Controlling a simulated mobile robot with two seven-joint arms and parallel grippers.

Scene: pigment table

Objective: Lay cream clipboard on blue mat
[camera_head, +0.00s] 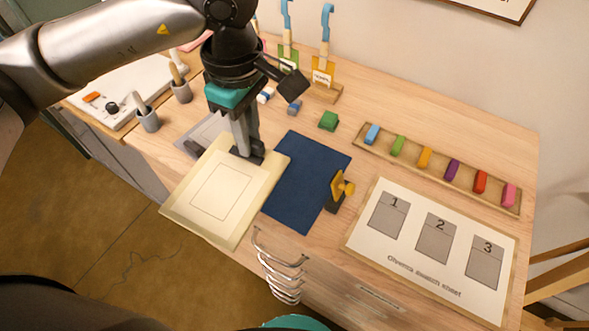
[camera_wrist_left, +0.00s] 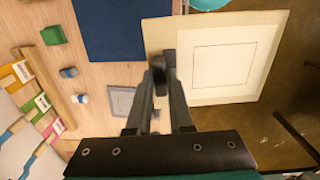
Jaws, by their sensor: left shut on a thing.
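The cream clipboard (camera_head: 222,190) is a flat pale board with a thin rectangular outline on it. It lies left of the blue mat (camera_head: 310,165), and its near end reaches out past the table's front edge. My left gripper (camera_head: 248,152) is shut on the clipboard's far edge, close to the mat's left side. The left wrist view shows the fingers (camera_wrist_left: 163,62) at the edge of the clipboard (camera_wrist_left: 222,58), with the mat (camera_wrist_left: 108,30) beside it. I cannot tell how high the clipboard is above the table. My right gripper is not in view.
A yellow-and-black object (camera_head: 340,190) stands at the mat's right edge. A green block (camera_head: 328,120) sits behind the mat. A rack of coloured blocks (camera_head: 438,165) and a numbered sheet (camera_head: 410,268) lie to the right. Grey cups (camera_head: 147,119) stand at left.

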